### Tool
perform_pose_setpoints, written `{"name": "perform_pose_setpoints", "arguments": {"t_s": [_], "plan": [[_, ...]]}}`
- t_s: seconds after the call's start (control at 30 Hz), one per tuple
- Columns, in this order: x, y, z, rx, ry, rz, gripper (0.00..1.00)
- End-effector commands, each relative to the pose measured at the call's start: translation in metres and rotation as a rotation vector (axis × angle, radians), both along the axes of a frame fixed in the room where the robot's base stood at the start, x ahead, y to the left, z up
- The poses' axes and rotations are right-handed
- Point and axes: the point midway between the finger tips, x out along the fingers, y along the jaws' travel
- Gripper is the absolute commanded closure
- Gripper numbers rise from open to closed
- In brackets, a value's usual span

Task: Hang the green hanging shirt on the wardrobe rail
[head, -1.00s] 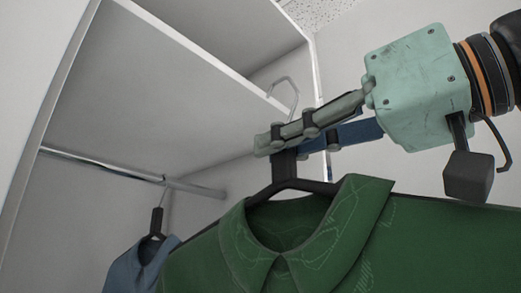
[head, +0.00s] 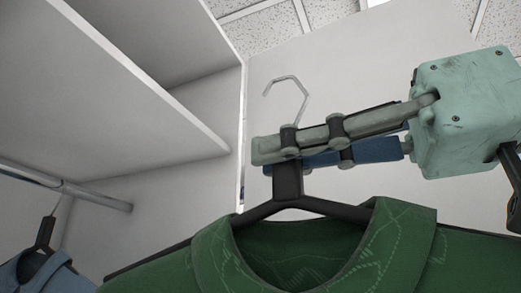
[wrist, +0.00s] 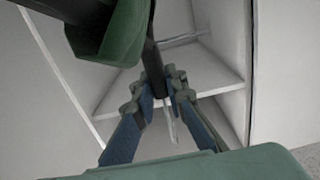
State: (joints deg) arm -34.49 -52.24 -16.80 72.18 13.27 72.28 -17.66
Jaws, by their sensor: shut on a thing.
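The green shirt (head: 400,243) hangs on a black hanger (head: 288,190) in the head view. My gripper (head: 275,150) is shut on the hanger's neck, just below its bare metal hook (head: 289,82). The hook stands above the fingers and touches nothing. In the wrist view the fingers (wrist: 160,92) close around the dark hanger neck, and part of the green shirt (wrist: 112,38) shows at the top. The wardrobe rail (head: 90,194) is at the left of the head view, lower than the hook and apart from it. The shirt's lower part is out of frame.
A blue shirt (head: 45,274) on a black hanger hangs from the rail at the lower left. A white shelf (head: 120,85) lies above the rail. The wardrobe's side panel edge (head: 242,130) stands behind the gripper. The rail's right part looks free.

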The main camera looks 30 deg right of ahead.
Motion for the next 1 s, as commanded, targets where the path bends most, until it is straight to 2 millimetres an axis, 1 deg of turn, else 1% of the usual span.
{"name": "perform_pose_setpoints", "arguments": {"t_s": [0.17, 0.57, 0.67, 0.77, 1.0], "plan": [[-0.006, -0.004, 0.001, 0.002, -0.002, -0.001, 1.0], [-0.006, -0.003, 0.0, 0.0, -0.001, 0.0, 1.0], [-0.006, 0.005, -0.002, -0.004, 0.002, 0.001, 1.0], [-0.006, 0.02, -0.003, -0.008, 0.006, 0.0, 1.0], [-0.015, 0.064, -0.004, -0.009, 0.005, 0.001, 1.0]]}}
